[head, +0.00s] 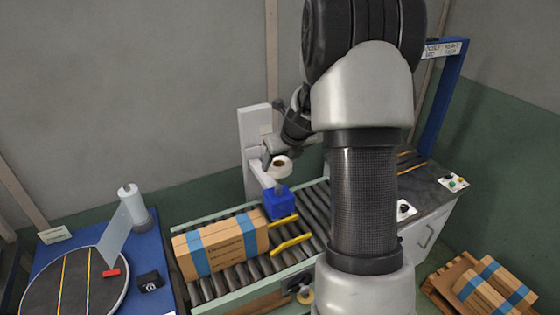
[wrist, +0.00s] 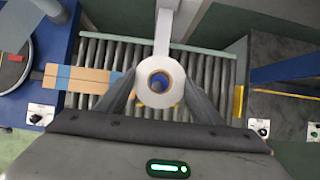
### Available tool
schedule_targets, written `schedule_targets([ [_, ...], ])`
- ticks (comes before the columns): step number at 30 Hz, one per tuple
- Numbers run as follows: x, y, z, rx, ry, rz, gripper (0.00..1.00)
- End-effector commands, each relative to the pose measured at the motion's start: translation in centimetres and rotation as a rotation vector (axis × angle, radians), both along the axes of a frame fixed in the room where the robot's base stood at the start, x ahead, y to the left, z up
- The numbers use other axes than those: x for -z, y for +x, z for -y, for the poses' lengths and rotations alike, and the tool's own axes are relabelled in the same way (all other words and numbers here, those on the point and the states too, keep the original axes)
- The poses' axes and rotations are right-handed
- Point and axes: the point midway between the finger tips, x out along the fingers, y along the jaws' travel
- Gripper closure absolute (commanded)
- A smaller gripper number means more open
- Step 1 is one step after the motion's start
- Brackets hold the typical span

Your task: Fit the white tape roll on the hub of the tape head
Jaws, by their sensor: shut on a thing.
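The white tape roll (head: 281,171), with a brown core, is held by my gripper (head: 276,156) above the blue tape head (head: 279,196) on the conveyor. In the wrist view the roll (wrist: 160,101) sits between my two fingers, one on each side, with its hole facing the camera. Blue shows through the hole, below the roll. A white column (head: 252,150) with an arm stands behind the tape head. The hub is not clearly visible, and I cannot tell whether the roll touches it.
A brown carton (head: 222,245) with blue bands lies on the roller conveyor (head: 320,205), left of the tape head. Yellow rails (head: 291,243) lie beside it. A blue table (head: 165,260) with a turntable stands at left. A pallet with cartons (head: 490,285) is at lower right.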

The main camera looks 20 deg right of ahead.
Motion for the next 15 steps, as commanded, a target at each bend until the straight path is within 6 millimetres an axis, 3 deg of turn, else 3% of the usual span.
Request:
schedule_targets([
  [15,4.8,0.0,0.0,0.000,0.000,-0.001,0.63],
])
